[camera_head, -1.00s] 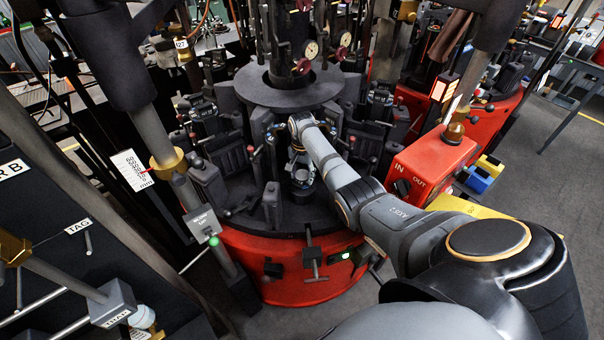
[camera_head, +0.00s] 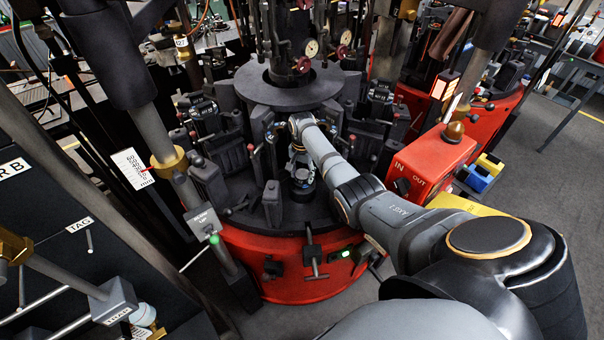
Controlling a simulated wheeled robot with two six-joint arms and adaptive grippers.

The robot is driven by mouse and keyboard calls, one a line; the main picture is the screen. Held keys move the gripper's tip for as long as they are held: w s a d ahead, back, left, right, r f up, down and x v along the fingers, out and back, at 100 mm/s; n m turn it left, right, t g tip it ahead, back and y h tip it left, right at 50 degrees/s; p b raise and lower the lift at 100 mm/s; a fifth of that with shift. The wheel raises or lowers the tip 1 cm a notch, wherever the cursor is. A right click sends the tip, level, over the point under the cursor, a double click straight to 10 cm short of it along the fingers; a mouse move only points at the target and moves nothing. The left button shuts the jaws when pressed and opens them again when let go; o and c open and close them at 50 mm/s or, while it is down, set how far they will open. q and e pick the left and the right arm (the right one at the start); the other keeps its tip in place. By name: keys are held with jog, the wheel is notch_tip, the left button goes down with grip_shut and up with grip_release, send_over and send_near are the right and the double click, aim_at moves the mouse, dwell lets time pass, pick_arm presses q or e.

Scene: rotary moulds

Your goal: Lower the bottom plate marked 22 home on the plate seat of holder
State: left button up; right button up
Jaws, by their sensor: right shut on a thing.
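My right arm reaches in from the lower right to the near side of the dark rotary mould table. My right gripper (camera_head: 301,168) points down among the mould parts, small and partly hidden by its own wrist. It is shut on the bottom plate (camera_head: 302,178), a small dark round piece just below the fingers. The number on the plate is too small to read. The holder (camera_head: 302,193) lies directly under the plate; I cannot tell whether the two touch. The plate seat is hidden. My left gripper is not in view.
Upright dark mould blocks (camera_head: 272,203) stand close to the left of the gripper. A red box marked IN and OUT (camera_head: 432,162) stands right of my arm. The red machine base (camera_head: 300,285) curves in front. Grey floor lies at the right.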

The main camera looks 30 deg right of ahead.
aim_at(302, 175)
jog(key=shift+r, duration=0.1)
jog(key=shift+f+b, duration=0.4)
jog(key=shift+f, duration=0.4)
dwell(0.6)
jog(key=o, duration=1.5)
jog(key=shift+r, duration=0.1)
jog(key=shift+s, duration=0.1)
notch_tip(302, 175, up, 12)
jog(key=shift+f, duration=0.1)
